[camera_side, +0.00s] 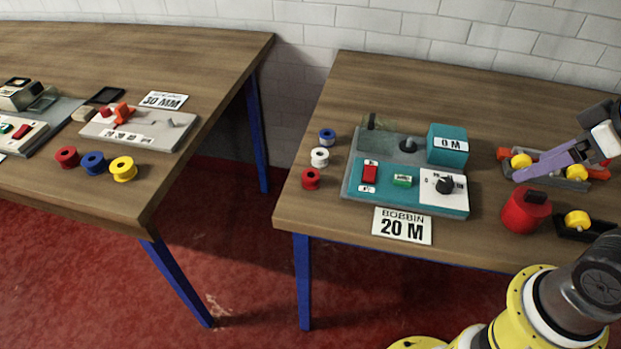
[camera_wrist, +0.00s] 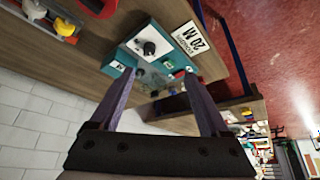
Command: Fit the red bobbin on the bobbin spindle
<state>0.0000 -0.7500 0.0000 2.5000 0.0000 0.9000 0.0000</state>
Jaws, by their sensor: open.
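The red bobbin (camera_side: 311,179) stands on the right table, at the front of a short row left of the teal winding machine (camera_side: 455,203). A dark upright post that looks like the bobbin spindle (camera_side: 408,145) rises from the machine's grey rear plate, and no bobbin shows on it. My gripper (camera_side: 517,176), with lavender fingers, is at the right of the side view, well away from the red bobbin. In the wrist view my gripper (camera_wrist: 157,75) is open, with nothing held between its fingers. The machine (camera_wrist: 118,68) shows beyond them; I cannot make out the red bobbin there.
A white bobbin (camera_side: 320,157) and a blue bobbin (camera_side: 327,137) stand behind the red one. A red cylinder (camera_side: 522,214) and a yellow bobbin on a dark holder (camera_side: 577,222) are to the machine's right. The left table (camera_side: 215,62) holds other bobbins, across a gap.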

